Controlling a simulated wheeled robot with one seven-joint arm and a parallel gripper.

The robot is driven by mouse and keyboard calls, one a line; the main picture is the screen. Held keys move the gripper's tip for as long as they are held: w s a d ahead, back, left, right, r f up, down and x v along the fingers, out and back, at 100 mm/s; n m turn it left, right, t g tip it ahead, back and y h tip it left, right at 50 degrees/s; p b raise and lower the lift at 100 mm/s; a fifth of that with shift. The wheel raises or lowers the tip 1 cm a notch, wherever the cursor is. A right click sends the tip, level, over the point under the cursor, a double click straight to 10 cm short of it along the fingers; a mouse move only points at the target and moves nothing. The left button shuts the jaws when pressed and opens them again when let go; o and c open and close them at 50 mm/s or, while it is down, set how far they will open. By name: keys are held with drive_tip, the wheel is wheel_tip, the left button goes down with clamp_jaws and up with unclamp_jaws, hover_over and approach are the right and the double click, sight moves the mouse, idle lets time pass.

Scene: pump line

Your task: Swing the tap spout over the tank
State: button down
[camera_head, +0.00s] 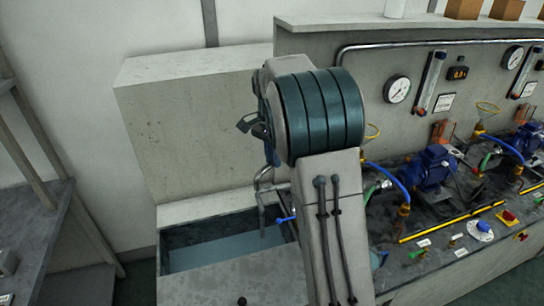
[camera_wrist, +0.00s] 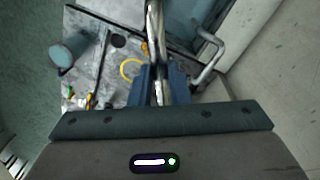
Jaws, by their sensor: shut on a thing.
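The tap spout, a bent metal pipe (camera_head: 262,187), shows just left of my arm in the head view, at the right end of the tank (camera_head: 180,238). Its lower end hangs in front of the tank opening, which holds pale blue water. In the wrist view, the metal pipe (camera_wrist: 154,25) runs up the middle between the blue fingers of my gripper (camera_wrist: 158,80), which is shut on it. My gripper (camera_head: 271,154) is mostly hidden behind my arm in the head view. A small blue handle (camera_head: 285,219) is beside the pipe. The tap's base is hidden.
The pump bench to the right carries blue pumps (camera_head: 432,166), hoses, valves and a gauge (camera_head: 397,89). A grey wall block (camera_head: 190,130) rises behind the tank. A shelf (camera_head: 35,225) stands at the left. The wrist view shows a yellow ring (camera_wrist: 131,69) and another bent pipe (camera_wrist: 208,62).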

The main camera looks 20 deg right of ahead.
drive_tip(key=c, duration=1.4)
unclamp_jaws()
drive_tip(key=shift+w, duration=0.1)
drive_tip(key=shift+o, duration=0.2)
drive_tip(key=shift+r, duration=0.1)
wheel_tip(320, 180, up, 14)
drive_tip(key=shift+w+a+b, duration=0.3)
drive_tip(key=shift+w+b, duration=0.05)
drive_tip(key=shift+b, duration=0.1)
